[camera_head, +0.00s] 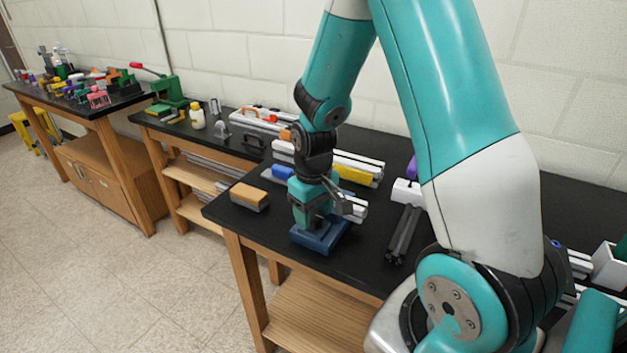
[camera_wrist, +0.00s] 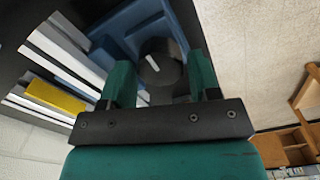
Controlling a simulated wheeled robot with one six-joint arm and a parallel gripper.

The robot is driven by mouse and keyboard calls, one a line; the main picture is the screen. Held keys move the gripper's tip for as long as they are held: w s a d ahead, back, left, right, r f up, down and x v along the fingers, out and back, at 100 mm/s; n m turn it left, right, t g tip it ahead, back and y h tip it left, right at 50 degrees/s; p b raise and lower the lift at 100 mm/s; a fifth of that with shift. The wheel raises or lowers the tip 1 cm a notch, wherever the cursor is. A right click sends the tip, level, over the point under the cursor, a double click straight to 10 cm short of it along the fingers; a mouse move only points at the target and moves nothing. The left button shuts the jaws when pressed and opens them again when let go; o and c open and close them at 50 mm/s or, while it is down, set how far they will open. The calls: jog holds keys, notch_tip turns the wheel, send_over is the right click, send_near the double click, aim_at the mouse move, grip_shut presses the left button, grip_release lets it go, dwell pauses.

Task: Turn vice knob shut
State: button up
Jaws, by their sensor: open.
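The blue vice (camera_head: 322,238) sits near the front edge of the black bench. In the wrist view the vice's blue body (camera_wrist: 117,36) lies beyond my fingers. Its dark round knob (camera_wrist: 160,70) carries a pale stripe on its face. My gripper (camera_wrist: 161,78) is open, with one teal finger on each side of the knob. Whether the fingers touch the knob cannot be told. In the head view my gripper (camera_head: 309,216) points down over the vice and hides the knob.
A wooden-topped block (camera_head: 249,197) lies left of the vice. Pale extrusion bars with a yellow piece (camera_head: 354,174) lie behind, and dark bars (camera_head: 403,235) lie to the right. The bench edge is close in front. Floor space (camera_head: 120,290) at the left is clear.

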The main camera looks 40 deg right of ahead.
aim_at(314, 214)
notch_tip(314, 214, up, 16)
jog(key=shift+r, duration=0.2)
